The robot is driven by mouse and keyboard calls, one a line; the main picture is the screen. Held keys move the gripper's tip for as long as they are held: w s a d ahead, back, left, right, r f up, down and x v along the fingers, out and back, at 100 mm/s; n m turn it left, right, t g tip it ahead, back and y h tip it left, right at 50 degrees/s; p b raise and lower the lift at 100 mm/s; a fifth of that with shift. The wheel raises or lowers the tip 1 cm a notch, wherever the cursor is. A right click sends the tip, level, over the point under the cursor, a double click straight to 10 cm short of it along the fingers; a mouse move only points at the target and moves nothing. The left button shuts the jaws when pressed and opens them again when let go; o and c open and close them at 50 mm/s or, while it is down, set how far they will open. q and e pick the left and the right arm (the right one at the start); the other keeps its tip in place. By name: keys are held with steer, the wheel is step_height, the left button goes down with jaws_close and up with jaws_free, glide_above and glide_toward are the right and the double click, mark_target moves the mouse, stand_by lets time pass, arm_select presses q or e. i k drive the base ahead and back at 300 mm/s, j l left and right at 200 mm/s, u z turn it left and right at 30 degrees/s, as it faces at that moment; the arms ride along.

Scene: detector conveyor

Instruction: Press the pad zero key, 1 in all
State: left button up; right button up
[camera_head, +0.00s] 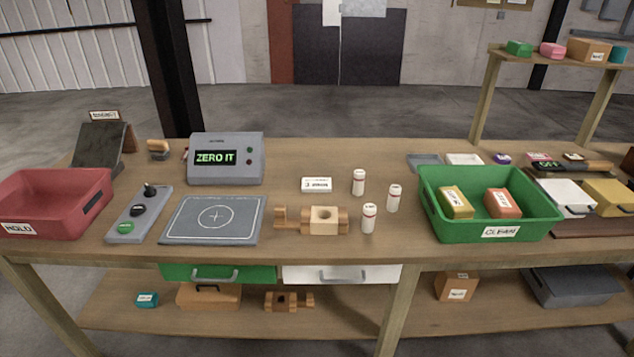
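A grey key panel (153,212) lies on the table, left of the flat grey pad (190,235) with a circle and cross on it. The panel bears a green key (125,228) at its near end, a black key (138,210) in the middle and a dark knob (150,190) at the far end. The lettering on the keys is too small to read, so I cannot tell which one is the zero key. A grey display unit (240,145) behind the pad reads "ZERO IT" in green. The pad is empty. Neither of my grippers is in view.
A red HOLD bin (85,193) stands left of the panel. A wooden fixture (323,221), a small white box (316,184) and several white bottles (369,217) stand right of the pad. A green CLEAN bin (540,217) holds two packages. Space above the panel and pad is clear.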

mark_target(137, 209)
steer(key=i+l, duration=0.85)
